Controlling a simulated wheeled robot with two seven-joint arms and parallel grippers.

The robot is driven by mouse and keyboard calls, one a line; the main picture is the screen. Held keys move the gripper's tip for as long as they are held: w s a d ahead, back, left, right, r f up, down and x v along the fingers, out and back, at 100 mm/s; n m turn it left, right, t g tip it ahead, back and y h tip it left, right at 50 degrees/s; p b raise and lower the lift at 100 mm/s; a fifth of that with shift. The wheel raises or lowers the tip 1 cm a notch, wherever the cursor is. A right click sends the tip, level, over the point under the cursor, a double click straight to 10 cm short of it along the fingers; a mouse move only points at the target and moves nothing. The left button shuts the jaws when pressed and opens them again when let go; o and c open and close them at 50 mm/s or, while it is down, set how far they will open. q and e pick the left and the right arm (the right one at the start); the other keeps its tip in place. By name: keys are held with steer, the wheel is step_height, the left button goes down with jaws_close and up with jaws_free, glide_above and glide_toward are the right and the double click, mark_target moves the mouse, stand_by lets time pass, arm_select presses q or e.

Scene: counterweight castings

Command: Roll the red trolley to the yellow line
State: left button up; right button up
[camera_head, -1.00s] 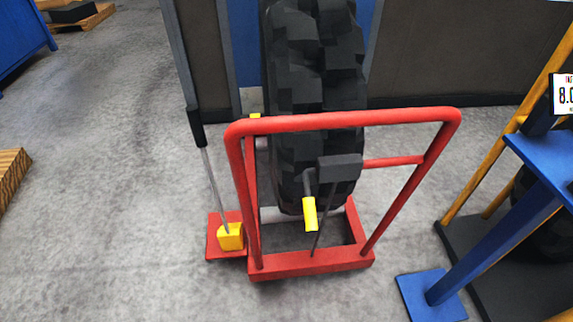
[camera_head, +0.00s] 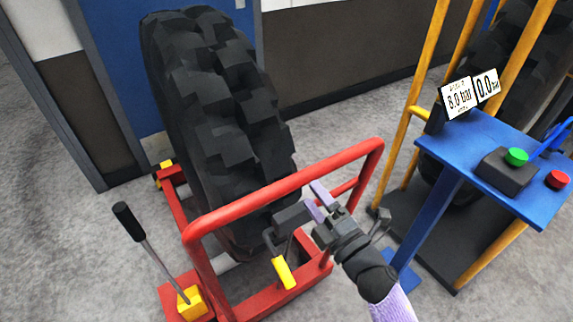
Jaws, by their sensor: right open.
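The red trolley (camera_head: 285,190) stands on the grey floor, its upright handle frame facing me. A large black tyre (camera_head: 215,110) stands upright in it. A yellow-tipped pedal or latch (camera_head: 284,272) hangs at the front, and a black-gripped lever (camera_head: 150,250) rises from a yellow block at the left. My right gripper (camera_head: 317,200) is open, with pale lilac fingers, close to the right part of the handle's top bar. I cannot tell whether it touches the bar. My left gripper and the yellow line are not in view.
A blue stand (camera_head: 480,150) with a green button (camera_head: 516,157), a red button (camera_head: 558,179) and pressure displays (camera_head: 470,95) is close at right, beside a yellow frame (camera_head: 420,100). A wall and blue door (camera_head: 100,45) are behind. Floor at left is clear.

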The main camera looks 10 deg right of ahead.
steer(key=x, duration=0.7)
steer(key=shift+w+f, duration=0.1)
steer(key=shift+f, duration=0.05)
jaws_close()
stand_by(1.1)
